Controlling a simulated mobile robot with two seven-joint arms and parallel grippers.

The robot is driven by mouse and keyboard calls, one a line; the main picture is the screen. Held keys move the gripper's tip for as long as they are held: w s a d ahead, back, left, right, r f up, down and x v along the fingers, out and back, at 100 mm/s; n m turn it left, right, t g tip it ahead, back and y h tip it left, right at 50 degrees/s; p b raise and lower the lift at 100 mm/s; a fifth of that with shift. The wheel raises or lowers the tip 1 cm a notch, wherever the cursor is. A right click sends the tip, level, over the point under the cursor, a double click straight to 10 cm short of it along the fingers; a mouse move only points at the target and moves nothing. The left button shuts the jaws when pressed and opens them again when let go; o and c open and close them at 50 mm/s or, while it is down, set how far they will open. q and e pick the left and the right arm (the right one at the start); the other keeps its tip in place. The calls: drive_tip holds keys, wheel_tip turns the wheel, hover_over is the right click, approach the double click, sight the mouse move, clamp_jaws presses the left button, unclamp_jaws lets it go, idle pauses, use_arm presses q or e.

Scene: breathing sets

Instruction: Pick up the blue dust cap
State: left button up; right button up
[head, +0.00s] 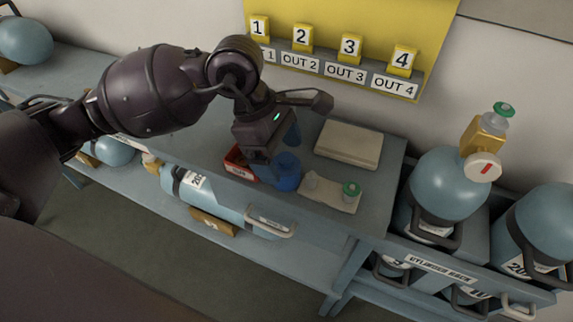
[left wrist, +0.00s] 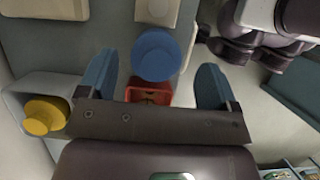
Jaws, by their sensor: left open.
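The blue dust cap (head: 287,177) is a round, stepped blue piece on the bench top, near its front edge. In the left wrist view the cap (left wrist: 155,55) shows between and slightly beyond the two blue fingertips, with a gap on each side. My left gripper (head: 278,152) is open and empty, just above and behind the cap. Its fingers also show in the left wrist view (left wrist: 156,66). The height between fingertips and cap is hard to tell. My right gripper is not in view.
A red open box (head: 238,163) sits left of the cap. A pale tray (head: 334,200) with a green-topped fitting is to the right, and a beige slab (head: 349,145) lies behind. A blue cylinder (head: 447,184) with a valve stands further right. Numbered yellow blocks (head: 302,36) are on the wall.

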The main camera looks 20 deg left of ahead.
sight(284, 157)
use_arm(q)
drive_tip(key=x, duration=0.4)
drive_tip(key=shift+w+d+b, duration=0.1)
drive_tip(key=shift+w+b, duration=0.05)
drive_tip(key=shift+b, duration=0.2)
drive_tip(key=c, duration=1)
